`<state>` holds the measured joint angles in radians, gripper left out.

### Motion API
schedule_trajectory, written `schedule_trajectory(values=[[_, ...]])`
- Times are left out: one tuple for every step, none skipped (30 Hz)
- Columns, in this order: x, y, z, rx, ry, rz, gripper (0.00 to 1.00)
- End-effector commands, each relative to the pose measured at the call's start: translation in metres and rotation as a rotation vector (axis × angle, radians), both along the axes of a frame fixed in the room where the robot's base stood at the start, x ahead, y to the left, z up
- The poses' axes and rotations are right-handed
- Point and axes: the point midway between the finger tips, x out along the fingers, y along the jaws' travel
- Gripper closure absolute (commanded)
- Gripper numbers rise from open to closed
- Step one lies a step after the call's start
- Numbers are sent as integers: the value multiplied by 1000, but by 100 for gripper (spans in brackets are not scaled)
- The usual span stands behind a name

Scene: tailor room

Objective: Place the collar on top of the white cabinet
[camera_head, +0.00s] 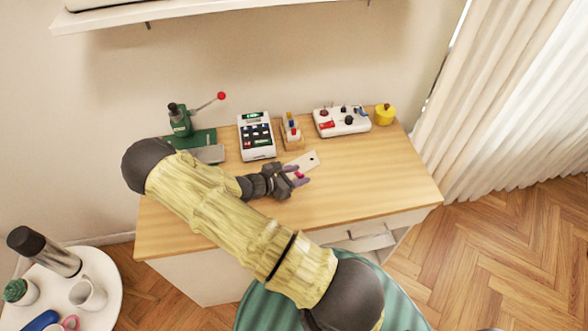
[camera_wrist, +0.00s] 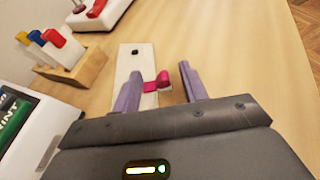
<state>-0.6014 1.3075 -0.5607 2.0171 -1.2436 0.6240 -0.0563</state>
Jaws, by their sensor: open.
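My gripper (camera_head: 296,176) reaches over the wooden desk top, near its middle. In the wrist view its two purple fingers (camera_wrist: 160,85) stand apart. A small pinkish-red item (camera_wrist: 158,82) lies between them, over or beside a white flat piece with a dark hole (camera_wrist: 137,62). It may be the collar, but I cannot tell for sure. Only a little of it shows in the head view (camera_head: 299,174). No separate white cabinet is clearly in view; the desk has a white body (camera_head: 205,279) below its wooden top.
A green press (camera_head: 181,121), a white calculator-like device (camera_head: 256,137), a wooden holder (camera_head: 291,133), a white control box (camera_head: 342,121) and a yellow pot (camera_head: 385,114) line the desk's back. A round white table (camera_head: 105,290) is at lower left. The desk's right half (camera_head: 385,175) is clear.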

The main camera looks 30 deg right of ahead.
Motion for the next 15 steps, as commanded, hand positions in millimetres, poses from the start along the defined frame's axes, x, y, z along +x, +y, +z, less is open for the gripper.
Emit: schedule_trajectory(values=[[0, 0, 0, 0, 0, 0, 57], [0, 0, 0, 0, 0, 0, 57], [0, 0, 0, 0, 0, 0, 57], [0, 0, 0, 0, 0, 0, 57], [0, 0, 0, 0, 0, 0, 57], [0, 0, 0, 0, 0, 0, 57], [0, 0, 0, 0, 0, 0, 57], [0, 0, 0, 0, 0, 0, 57], [0, 0, 0, 0, 0, 0, 57], [0, 0, 0, -1, 0, 0, 57], [0, 0, 0, 0, 1, 0, 57], [0, 0, 0, -1, 1, 0, 57], [0, 0, 0, -1, 1, 0, 61], [0, 0, 0, -1, 1, 0, 67], [0, 0, 0, -1, 1, 0, 74]])
